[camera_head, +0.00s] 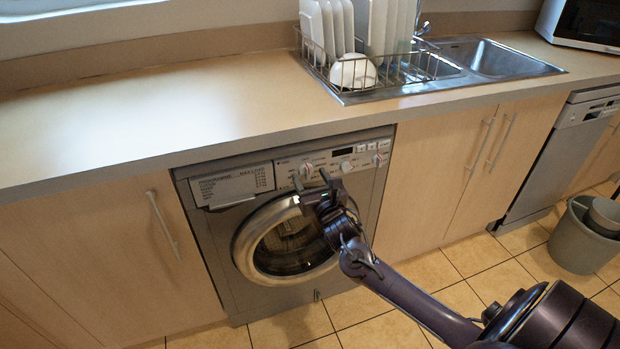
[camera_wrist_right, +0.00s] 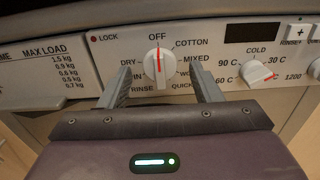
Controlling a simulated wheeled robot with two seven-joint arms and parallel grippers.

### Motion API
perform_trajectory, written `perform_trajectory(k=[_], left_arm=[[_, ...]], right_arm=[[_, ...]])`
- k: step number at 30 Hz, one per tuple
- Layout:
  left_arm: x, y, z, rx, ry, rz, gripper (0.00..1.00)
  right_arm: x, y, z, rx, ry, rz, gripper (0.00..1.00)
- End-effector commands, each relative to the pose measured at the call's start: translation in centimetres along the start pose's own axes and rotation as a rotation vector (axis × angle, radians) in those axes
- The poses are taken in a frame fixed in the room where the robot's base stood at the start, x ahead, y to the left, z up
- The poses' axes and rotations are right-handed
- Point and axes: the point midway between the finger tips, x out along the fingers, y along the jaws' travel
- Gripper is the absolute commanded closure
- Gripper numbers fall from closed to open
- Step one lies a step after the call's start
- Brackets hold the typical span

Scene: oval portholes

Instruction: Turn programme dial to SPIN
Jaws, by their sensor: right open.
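The programme dial (camera_wrist_right: 158,66) is a white round knob with a raised grip and a red line. In the right wrist view its line points up to OFF. COTTON, MIXED and QUICK stand to its right, DRY and RINSE to its left; a label ending in "IN" between these is partly hidden by a finger. The dial also shows small on the washing machine's panel in the head view (camera_head: 306,169). My right gripper (camera_wrist_right: 162,76) is open, its fingers on either side of the dial with gaps; I see no contact. It also shows in the head view (camera_head: 311,178). My left gripper is out of view.
A temperature dial (camera_wrist_right: 257,73) sits to the right on the same panel. The detergent drawer (camera_head: 232,186) is to the left. The round door (camera_head: 245,250) is below, partly behind my right arm. The worktop (camera_head: 150,120) overhangs the panel.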

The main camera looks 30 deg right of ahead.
Motion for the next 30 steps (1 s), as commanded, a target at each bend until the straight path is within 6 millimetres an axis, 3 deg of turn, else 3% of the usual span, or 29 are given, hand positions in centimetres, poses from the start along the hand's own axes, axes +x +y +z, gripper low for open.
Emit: perform_trajectory(k=[12, 22, 30], left_arm=[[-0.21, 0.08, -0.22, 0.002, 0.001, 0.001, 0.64], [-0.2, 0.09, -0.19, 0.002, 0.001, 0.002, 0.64], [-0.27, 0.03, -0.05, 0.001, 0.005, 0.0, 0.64]], right_arm=[[1.02, 0.04, -0.03, 0.001, 0.001, 0.001, 0.43], [1.01, 0.04, -0.04, 0.001, 0.001, 0.001, 0.86], [1.0, 0.04, 0.06, 0.03, 0.001, 0.001, 0.86]])
